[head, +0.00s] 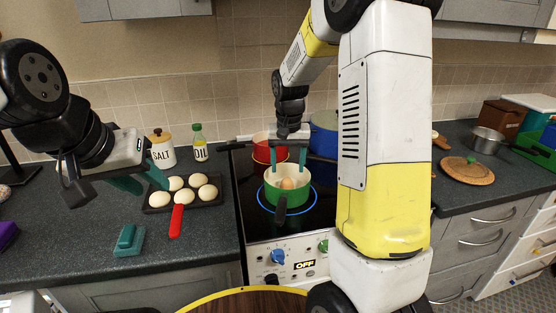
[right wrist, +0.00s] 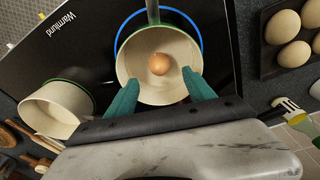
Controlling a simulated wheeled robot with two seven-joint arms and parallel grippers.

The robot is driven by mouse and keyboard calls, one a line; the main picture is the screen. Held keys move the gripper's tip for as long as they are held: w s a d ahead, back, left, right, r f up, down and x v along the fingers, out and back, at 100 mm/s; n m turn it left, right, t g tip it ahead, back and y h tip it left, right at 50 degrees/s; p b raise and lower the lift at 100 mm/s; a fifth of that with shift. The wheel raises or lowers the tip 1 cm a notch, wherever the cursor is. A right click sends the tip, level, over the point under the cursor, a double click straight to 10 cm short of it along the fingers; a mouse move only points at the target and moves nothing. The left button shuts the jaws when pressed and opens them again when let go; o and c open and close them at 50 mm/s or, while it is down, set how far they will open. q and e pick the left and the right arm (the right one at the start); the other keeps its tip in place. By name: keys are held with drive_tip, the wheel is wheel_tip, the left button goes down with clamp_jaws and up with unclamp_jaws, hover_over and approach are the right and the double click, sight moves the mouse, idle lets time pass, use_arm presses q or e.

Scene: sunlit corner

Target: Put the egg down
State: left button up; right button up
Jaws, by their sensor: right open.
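A brown egg (head: 288,183) lies inside the green pot (head: 287,203) on the black stove top. In the right wrist view the egg (right wrist: 158,64) shows against the cream inside of the pot (right wrist: 135,62), clear of both fingertips. My right gripper (head: 288,168) is open and empty above the pot, with its teal fingers apart near the pot's rim. The fingertips of my right gripper (right wrist: 160,82) also show in the right wrist view. My left gripper (head: 146,182) hangs over the left counter with its teal fingers apart and nothing visible between them.
A dark tray (head: 152,207) of several pale eggs with a red-handled tool (head: 178,217) lies left of the stove. A salt jar (head: 162,152) and an oil bottle (head: 199,145) stand behind it. Red (head: 262,152) and blue (head: 324,130) pots stand behind the green pot.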

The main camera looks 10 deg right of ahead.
sight(288, 180)
wheel_tip(288, 180, up, 7)
drive_tip(key=shift+f, duration=0.2)
drive_tip(key=s+a+r+n+t+y, duration=0.1)
drive_tip(key=s+r, duration=0.3)
drive_tip(key=s, duration=0.8)
drive_tip(key=s+a+r+n+t+y, duration=0.1)
drive_tip(key=s+r+t, duration=0.2)
drive_tip(key=s, duration=0.9)
drive_tip(key=shift+a+r+n+t, duration=0.15)
drive_tip(key=shift+r+n+t, duration=0.25)
